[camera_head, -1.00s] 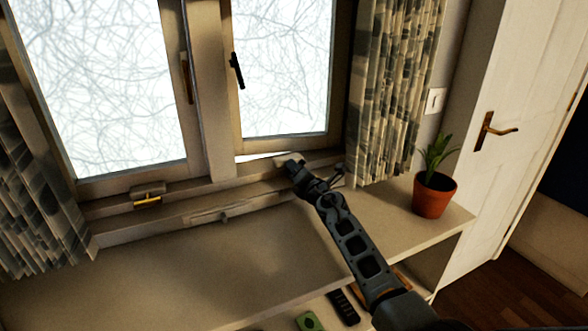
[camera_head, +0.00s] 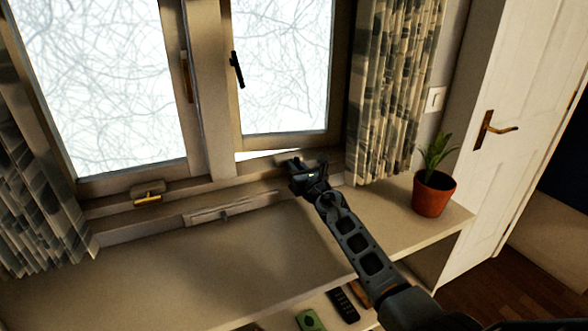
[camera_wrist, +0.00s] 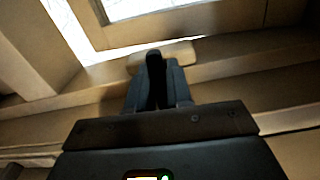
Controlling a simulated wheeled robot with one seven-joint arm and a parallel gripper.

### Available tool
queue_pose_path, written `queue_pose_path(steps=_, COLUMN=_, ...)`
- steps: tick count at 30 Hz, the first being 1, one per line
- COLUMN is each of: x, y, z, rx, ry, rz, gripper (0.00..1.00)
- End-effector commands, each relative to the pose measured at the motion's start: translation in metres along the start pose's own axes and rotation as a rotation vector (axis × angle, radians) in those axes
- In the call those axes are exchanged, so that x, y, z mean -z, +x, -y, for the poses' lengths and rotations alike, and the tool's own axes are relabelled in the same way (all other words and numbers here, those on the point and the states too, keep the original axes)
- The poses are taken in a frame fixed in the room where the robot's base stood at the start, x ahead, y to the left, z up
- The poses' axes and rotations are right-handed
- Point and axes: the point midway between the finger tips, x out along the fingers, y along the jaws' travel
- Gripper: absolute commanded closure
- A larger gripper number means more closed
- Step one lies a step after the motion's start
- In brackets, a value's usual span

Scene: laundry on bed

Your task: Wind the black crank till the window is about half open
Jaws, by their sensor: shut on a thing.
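The right window sash (camera_head: 285,139) stands slightly open, with a thin bright gap along its bottom edge. My gripper (camera_head: 300,170) is at the sill below this sash. In the wrist view my gripper (camera_wrist: 154,92) is shut on the black crank (camera_wrist: 155,62), whose dark end shows between the two fingers. The crank's pale housing (camera_wrist: 178,54) is just beyond the fingertips. In the head view my gripper covers most of the crank, so its arm's angle cannot be told.
A black handle (camera_head: 237,70) is on the right sash frame. A brass crank (camera_head: 148,197) sits below the left window. A curtain (camera_head: 388,95) hangs close right of my gripper. A potted plant (camera_head: 433,194) stands on the sill's right end. The sill's left part is clear.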

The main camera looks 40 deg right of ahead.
Motion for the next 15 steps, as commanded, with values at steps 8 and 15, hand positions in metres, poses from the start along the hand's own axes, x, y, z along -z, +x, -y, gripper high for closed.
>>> queue_pose_path(steps=8, x=0.0069, y=-0.0016, z=0.0004, rx=0.0, ry=-0.057, rz=-0.01, gripper=1.0)
queue_pose_path(steps=15, x=0.0073, y=-0.0017, z=0.0004, rx=0.0, ry=-0.063, rz=-0.011, gripper=1.0)
